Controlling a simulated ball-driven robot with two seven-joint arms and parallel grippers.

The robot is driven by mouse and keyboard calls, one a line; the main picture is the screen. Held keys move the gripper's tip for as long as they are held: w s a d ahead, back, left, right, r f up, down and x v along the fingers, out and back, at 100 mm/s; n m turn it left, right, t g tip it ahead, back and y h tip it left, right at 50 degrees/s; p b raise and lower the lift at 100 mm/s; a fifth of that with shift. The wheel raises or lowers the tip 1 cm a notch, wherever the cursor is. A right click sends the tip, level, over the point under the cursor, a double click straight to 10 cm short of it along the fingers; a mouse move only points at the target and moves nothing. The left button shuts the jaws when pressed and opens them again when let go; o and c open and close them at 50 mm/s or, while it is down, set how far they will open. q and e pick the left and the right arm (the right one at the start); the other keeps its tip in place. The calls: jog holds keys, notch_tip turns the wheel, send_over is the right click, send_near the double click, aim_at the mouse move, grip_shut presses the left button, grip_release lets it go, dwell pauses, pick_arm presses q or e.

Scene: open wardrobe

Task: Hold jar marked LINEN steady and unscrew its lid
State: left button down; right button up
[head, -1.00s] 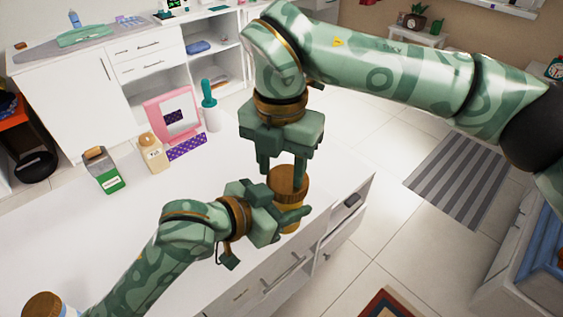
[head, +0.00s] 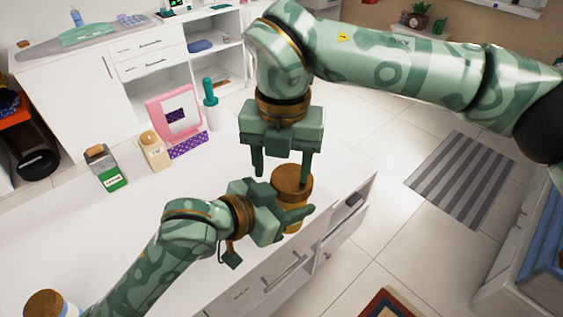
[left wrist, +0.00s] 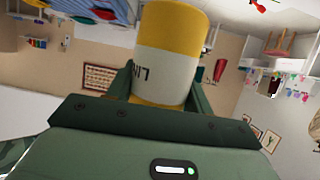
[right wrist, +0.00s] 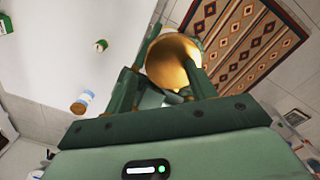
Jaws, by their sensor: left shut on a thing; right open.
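The jar marked LINEN (head: 291,222) is amber with a brown lid (head: 293,179) on top, upright near the right edge of the white top. My left gripper (head: 278,207) is shut around its body. The left wrist view shows the jar's white label (left wrist: 165,72) between the fingers, with only part of the lettering visible. My right gripper (head: 281,173) is open, pointing down over the lid, one finger in front of the lid's right side. In the right wrist view the round golden lid (right wrist: 172,58) shows between and beyond the fingers; contact cannot be told.
On the white top (head: 130,215) stand a green-labelled jar (head: 106,169), a cream bottle (head: 155,152), a purple patterned item (head: 188,145), a pink frame (head: 172,117) and a teal-handled item (head: 209,95). Another brown-lidded jar (head: 44,303) is at lower left. An open drawer (head: 340,218) juts out at right.

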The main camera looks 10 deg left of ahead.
jog(key=shift+w+d+f, duration=0.1)
jog(key=shift+d+f, duration=0.1)
jog(key=shift+f, duration=0.05)
